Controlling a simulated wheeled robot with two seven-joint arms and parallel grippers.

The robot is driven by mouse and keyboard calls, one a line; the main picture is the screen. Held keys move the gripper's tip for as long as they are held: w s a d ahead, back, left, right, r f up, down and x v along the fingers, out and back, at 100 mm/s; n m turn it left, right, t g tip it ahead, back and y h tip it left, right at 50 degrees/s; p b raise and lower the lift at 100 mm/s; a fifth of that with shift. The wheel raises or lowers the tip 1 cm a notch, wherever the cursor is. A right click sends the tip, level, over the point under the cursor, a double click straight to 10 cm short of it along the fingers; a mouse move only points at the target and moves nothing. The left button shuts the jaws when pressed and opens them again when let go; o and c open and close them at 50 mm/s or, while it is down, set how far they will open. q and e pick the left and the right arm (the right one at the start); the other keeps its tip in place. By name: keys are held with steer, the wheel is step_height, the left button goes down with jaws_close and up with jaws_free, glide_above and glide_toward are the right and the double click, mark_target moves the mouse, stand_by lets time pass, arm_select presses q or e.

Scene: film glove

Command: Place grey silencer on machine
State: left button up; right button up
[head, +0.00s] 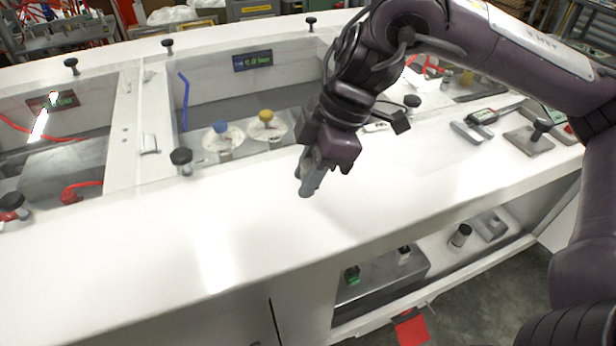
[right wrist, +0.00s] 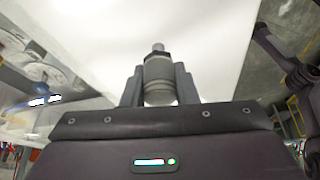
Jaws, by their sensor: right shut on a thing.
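The grey silencer (right wrist: 159,82) is a small cylinder with a narrower threaded end. My right gripper (right wrist: 160,88) is shut on it, with one finger on each side. In the head view my right gripper (head: 312,178) is above the white front ledge of the machine (head: 230,225), near the middle, and the grey piece in it is partly hidden. In the machine's open middle bay stand a blue-topped fitting (head: 221,130) and a yellow-topped fitting (head: 266,118) on pale round bases. My left gripper is not in view.
Black knobs, such as one at the bay's front edge (head: 182,157), stick up around the bays. A display reads 0.0 bar (head: 252,60) on the back wall. A lower shelf (head: 385,275) holds small parts. The front ledge is mostly clear.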

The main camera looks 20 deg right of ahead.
steer(key=shift+f, duration=0.45)
steer(key=shift+f, duration=0.1)
steer(key=o, duration=1)
steer(key=shift+d+r, duration=0.2)
steer(key=shift+r, duration=0.45)
steer(key=p+v, duration=0.4)
steer(key=v, duration=0.7)
